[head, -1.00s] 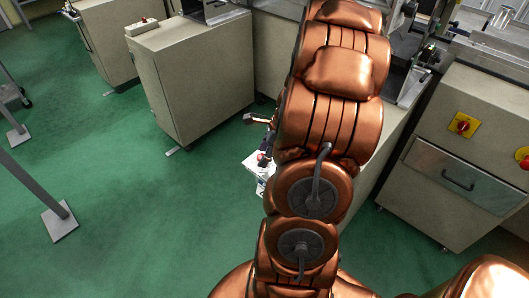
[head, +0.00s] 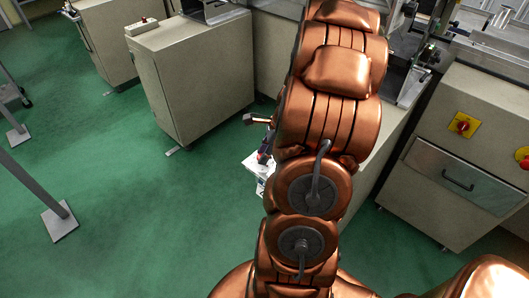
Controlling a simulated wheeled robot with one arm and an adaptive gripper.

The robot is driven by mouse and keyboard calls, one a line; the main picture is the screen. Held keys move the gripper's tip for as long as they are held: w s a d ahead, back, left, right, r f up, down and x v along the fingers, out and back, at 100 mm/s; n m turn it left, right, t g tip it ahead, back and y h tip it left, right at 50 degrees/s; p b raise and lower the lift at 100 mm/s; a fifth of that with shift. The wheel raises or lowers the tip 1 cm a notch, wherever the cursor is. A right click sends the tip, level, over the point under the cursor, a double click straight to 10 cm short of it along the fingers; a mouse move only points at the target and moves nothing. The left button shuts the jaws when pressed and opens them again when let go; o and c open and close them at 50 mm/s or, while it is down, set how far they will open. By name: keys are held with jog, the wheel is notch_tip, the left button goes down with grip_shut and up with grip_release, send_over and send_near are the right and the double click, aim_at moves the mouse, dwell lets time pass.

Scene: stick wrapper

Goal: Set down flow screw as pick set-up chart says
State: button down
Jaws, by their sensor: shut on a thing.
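My copper-coloured arm (head: 325,110) fills the middle of the head view and hides what lies behind it. I cannot make out my gripper; it seems hidden behind the arm. A small white surface (head: 251,163) shows just left of the arm, low near the floor. A small dark and red item (head: 264,157) shows at the arm's edge over this surface, partly hidden and too small to name. I cannot make out the flow screw or the set-up chart for certain.
A short dark and copper-coloured piece (head: 252,119) juts out left of the arm. A beige cabinet (head: 190,75) stands behind it, and another with a drawer (head: 460,175) stands at right. A post with a foot plate (head: 60,222) stands at left. The green floor (head: 130,190) between is clear.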

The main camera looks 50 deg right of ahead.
jog(key=n, duration=0.2)
jog(key=n+g+y, duration=0.1)
jog(key=n, duration=0.1)
jog(key=shift+w+d+n+g, duration=0.2)
jog(key=shift+n+g, duration=0.1)
jog(key=shift+n, duration=0.1)
jog(key=n+g+b, duration=0.1)
jog(key=n, duration=0.2)
jog(key=n+g, duration=0.1)
jog(key=n, duration=0.2)
jog(key=shift+w+a+f+b, duration=0.1)
jog(key=shift+w+b, duration=0.1)
jog(key=shift+b, duration=0.2)
jog(key=n+g, duration=0.1)
jog(key=n, duration=0.2)
jog(key=n+g+b, duration=0.1)
jog(key=n, duration=0.1)
jog(key=shift+w+a+n+h, duration=0.1)
jog(key=shift+w+n+h, duration=0.05)
jog(key=shift+n+h, duration=0.25)
jog(key=n, duration=0.2)
jog(key=n+g+h+b, duration=0.1)
jog(key=n, duration=0.2)
jog(key=shift+a+g, duration=0.15)
jog(key=shift+g, duration=0.15)
jog(key=c, duration=0.8)
grip_release()
jog(key=v, duration=1.2)
jog(key=shift+a, duration=0.2)
